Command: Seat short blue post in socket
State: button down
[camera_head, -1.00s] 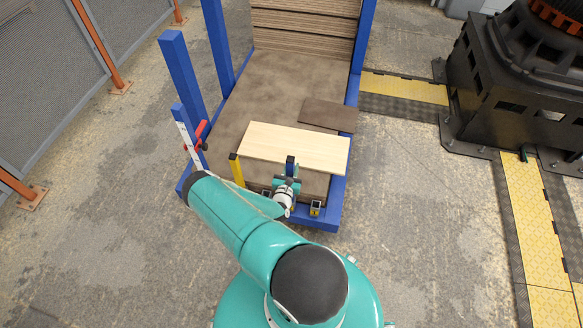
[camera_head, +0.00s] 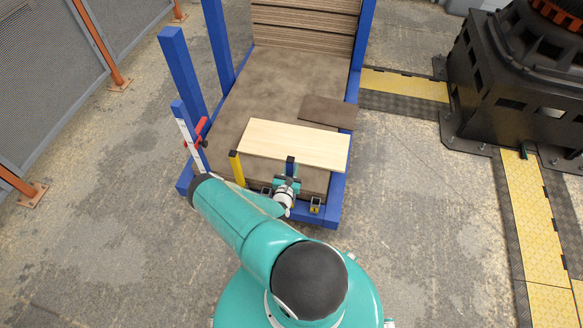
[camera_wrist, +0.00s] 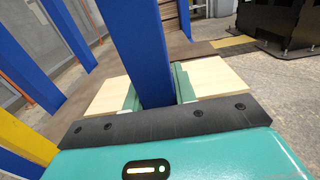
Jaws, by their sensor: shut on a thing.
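The short blue post (camera_head: 290,162) stands up out of my gripper (camera_head: 288,180) at the front side of the blue-framed rack. In the wrist view, the blue post (camera_wrist: 140,45) rises between the two teal fingers of my gripper (camera_wrist: 157,90), which are shut on it. The post looks roughly upright. Its lower end is hidden behind the gripper body. A socket (camera_head: 315,206) with a yellow mark sits on the front beam, just right of my gripper. Whether the post's foot is inside a socket cannot be seen.
A pale board (camera_head: 292,145) lies just behind my gripper, and a brown board (camera_head: 328,112) lies beyond it. A yellow post (camera_head: 237,168) stands to the left, near a red handle (camera_head: 197,131). Tall blue posts (camera_head: 182,75) rise at the left.

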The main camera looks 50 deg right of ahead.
jog(key=shift+f, duration=1.55)
jog(key=c, duration=1.1)
grip_release()
jog(key=shift+o, duration=0.2)
jog(key=v, duration=1.3)
jog(key=shift+s+a, duration=0.2)
jog(key=shift+a, duration=0.15)
